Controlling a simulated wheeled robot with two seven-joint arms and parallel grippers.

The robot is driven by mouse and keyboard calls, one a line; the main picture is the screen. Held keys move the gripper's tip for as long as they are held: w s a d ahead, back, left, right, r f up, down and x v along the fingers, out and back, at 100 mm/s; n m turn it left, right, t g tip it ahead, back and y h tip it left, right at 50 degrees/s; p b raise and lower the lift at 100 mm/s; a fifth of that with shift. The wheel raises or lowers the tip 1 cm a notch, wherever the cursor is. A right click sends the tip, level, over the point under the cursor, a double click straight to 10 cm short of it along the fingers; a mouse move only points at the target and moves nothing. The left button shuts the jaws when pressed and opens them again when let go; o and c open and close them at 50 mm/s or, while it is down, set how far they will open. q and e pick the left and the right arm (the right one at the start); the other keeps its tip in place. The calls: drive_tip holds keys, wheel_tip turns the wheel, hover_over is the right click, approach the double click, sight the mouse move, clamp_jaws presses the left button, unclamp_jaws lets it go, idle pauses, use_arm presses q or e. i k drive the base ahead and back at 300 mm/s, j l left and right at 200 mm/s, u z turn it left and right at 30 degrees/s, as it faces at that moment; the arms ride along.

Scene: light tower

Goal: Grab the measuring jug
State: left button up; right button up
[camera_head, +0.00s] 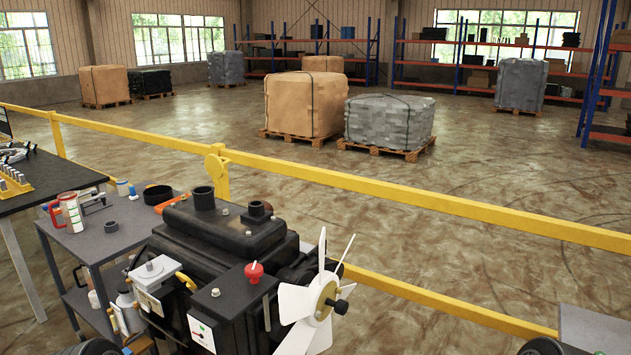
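The measuring jug (70,211) stands upright near the left end of the grey workshop cart (100,243). It is pale with red markings, and its red handle points to the left. Neither of my grippers can be made out in the head view, and nothing is touching the jug.
A dark engine (218,235) with a white fan (318,300) fills the middle foreground, right of the cart. A black bowl (158,194), an orange tool (170,203) and small cups share the cart top. A black table (45,182) stands behind left; a yellow rail (380,187) runs behind.

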sight(70, 208)
drive_tip(key=j+u, duration=0.1)
drive_tip(key=u, duration=1.85)
drive_tip(key=i, duration=2.45)
drive_tip(key=i+j, duration=0.1)
drive_tip(key=i, duration=2.4)
drive_tip(key=l+z, duration=0.05)
drive_tip(key=l, duration=0.1)
